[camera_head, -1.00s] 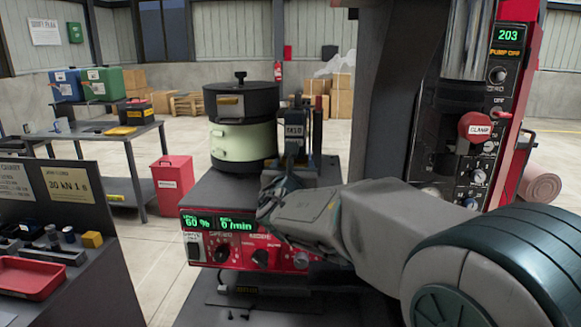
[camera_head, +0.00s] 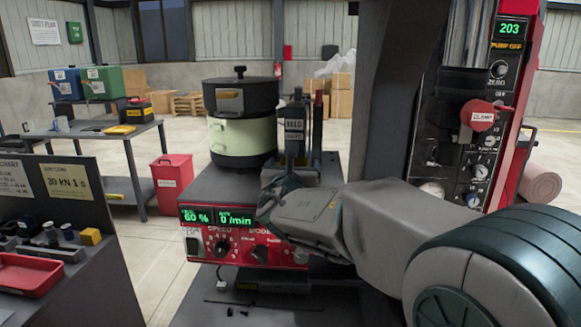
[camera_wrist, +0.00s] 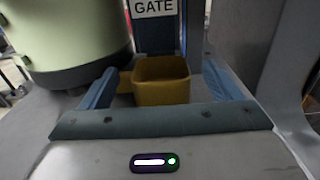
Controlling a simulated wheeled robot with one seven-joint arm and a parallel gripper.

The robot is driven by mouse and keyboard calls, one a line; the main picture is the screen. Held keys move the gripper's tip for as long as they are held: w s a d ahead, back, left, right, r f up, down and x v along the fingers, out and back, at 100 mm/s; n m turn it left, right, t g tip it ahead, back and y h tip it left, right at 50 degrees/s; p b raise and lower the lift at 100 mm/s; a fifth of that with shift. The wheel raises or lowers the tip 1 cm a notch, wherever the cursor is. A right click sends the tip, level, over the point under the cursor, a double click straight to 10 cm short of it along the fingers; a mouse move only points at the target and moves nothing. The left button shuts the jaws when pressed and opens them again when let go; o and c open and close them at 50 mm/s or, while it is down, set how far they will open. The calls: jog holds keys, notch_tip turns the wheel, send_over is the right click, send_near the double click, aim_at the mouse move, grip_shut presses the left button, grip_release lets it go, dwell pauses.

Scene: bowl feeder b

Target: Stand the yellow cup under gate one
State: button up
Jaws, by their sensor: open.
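The yellow cup (camera_wrist: 163,90) stands upright between my open fingers in the wrist view, its handle on the left. My gripper (camera_wrist: 160,69) has a finger on each side of the cup, with a visible gap at each side. A dark upright with a white plate reading GATE (camera_wrist: 155,8) rises just behind the cup; no gate number is readable there. In the head view my gripper (camera_head: 268,200) is at the front of the gate post (camera_head: 294,135), and the cup is hidden.
The feeder's pale green and black drum (camera_head: 243,137) stands close left of the gate. The red control panel (camera_head: 240,240) is below my gripper. A dark column and a red panel with a clamp lever (camera_head: 482,116) stand to the right. A bench with a red tray (camera_head: 30,275) is at left.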

jog(key=shift+r, duration=0.1)
jog(key=shift+r+p, duration=0.6)
jog(key=shift+p, duration=0.25)
jog(key=s+b, duration=0.1)
jog(key=s, duration=1.1)
jog(key=shift+a, duration=0.2)
jog(key=shift+f, duration=0.1)
dwell(0.4)
jog(key=shift+c, duration=0.4)
